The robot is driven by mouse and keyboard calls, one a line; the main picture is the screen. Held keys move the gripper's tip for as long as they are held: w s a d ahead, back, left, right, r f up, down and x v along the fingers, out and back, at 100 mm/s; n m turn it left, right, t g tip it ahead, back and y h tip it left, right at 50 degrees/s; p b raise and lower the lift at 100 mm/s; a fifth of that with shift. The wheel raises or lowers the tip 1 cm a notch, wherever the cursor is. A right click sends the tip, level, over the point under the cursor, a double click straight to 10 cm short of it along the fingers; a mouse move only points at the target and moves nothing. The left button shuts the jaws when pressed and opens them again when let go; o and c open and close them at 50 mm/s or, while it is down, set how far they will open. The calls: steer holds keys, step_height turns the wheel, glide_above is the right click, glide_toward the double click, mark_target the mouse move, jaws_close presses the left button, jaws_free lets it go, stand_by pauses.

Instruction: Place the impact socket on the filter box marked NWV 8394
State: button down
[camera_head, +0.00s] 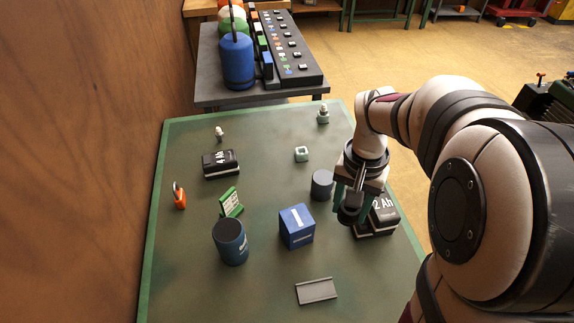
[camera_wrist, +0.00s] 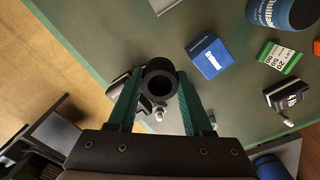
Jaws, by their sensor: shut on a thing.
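My gripper (camera_head: 350,200) is shut on the impact socket (camera_head: 349,213), a short black cylinder. In the wrist view the fingers (camera_wrist: 160,76) clasp the socket (camera_wrist: 159,83) from both sides, its dark bore facing the camera. It is held in the air over the right part of the green table, in front of a black 2 Ah battery. The blue filter box (camera_head: 297,228) stands on the table to the left of the gripper. It also shows in the wrist view (camera_wrist: 211,62), above and right of the socket. Its white label is too small to read.
A blue can (camera_head: 230,242) and a green card (camera_head: 231,203) stand left of the box. A grey tray (camera_head: 316,291) lies in front. The box top looks clear.

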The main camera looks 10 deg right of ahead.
steer(key=shift+w+d+r, duration=0.1)
steer(key=shift+w+r, duration=0.75)
steer(key=shift+w, duration=0.1)
glide_above(297, 218)
step_height(297, 218, down, 6)
steer(key=shift+f, duration=0.1)
step_height(297, 218, down, 4)
steer(key=shift+w+f, duration=0.1)
steer(key=shift+c, duration=1.6)
jaws_free()
